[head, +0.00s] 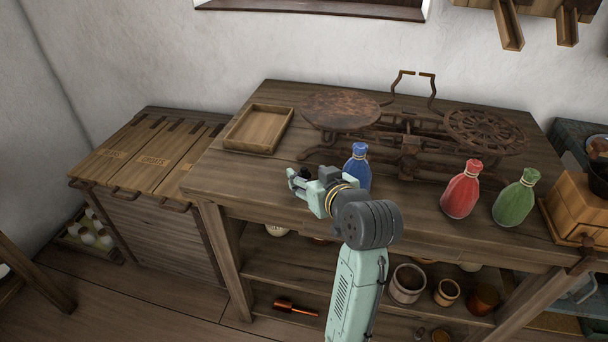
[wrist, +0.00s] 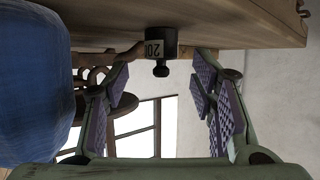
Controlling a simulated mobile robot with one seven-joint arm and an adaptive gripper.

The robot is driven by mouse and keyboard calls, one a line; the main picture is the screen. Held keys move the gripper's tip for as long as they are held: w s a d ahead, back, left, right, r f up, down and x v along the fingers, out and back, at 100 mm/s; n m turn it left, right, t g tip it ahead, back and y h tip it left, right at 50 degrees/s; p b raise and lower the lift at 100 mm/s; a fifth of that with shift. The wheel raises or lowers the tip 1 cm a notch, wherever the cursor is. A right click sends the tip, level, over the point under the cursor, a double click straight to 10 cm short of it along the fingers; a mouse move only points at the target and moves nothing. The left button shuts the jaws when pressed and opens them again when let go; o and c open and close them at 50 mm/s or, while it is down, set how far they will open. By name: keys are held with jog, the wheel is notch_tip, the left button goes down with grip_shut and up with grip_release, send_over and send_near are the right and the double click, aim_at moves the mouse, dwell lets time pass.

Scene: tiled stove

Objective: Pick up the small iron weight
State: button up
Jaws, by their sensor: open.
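The small iron weight (wrist: 161,47) is dark, with a knob and a pale label that seems to read 200. It stands on the wooden table (wrist: 220,25), which appears upside down at the top of the wrist view. My gripper (wrist: 163,88) is open, with its purple pads to the left and right of the weight in the picture. Nothing is held, and the weight looks just beyond the fingertips. In the head view my gripper (head: 296,181) is low over the table's front left part.
A blue bottle (head: 357,166) stands close beside my gripper; its blue side (wrist: 35,80) fills the wrist view's left. A rusty scale (head: 410,145) stands behind. Red (head: 461,192) and green (head: 515,200) bottles are to the right. A wooden tray (head: 232,142) lies back left.

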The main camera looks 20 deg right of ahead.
aim_at(306, 172)
jog(key=shift+p+x, duration=0.3)
jog(key=shift+x, duration=1.55)
jog(key=shift+r, duration=0.1)
jog(key=shift+c, duration=0.5)
grip_shut()
